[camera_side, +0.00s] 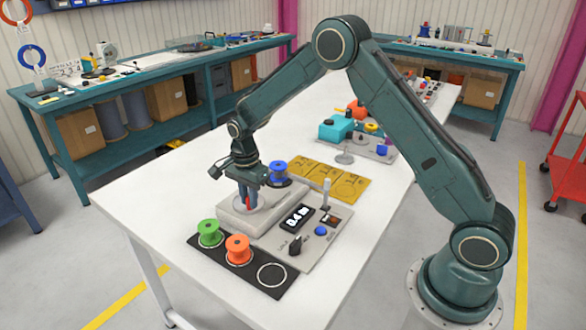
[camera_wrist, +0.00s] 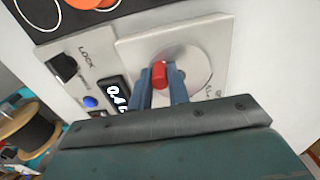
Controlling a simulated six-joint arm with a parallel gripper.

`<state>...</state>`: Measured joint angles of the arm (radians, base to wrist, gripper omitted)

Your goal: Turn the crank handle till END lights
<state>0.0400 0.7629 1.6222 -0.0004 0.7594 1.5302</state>
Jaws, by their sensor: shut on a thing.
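My gripper (camera_side: 247,197) is pointed down over the light-grey crank block on the white table. In the wrist view its two blue-grey fingers are shut on the red crank handle (camera_wrist: 159,76), one on each side. The handle stands near the edge of a round pale disc (camera_wrist: 192,72) on the block. The fingers hide part of the handle in the side view. A black display (camera_side: 297,217) on the grey panel shows white digits that look like 0.4. I cannot make out an END lamp that is lit.
A dark knob (camera_side: 295,246), marked LOCK in the wrist view, and a blue button (camera_side: 320,231) sit on the panel. Green (camera_side: 209,233) and orange (camera_side: 237,249) spools stand on a black mat. A blue spool (camera_side: 278,172) is close behind my gripper. Yellow cards (camera_side: 328,180) lie beyond.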

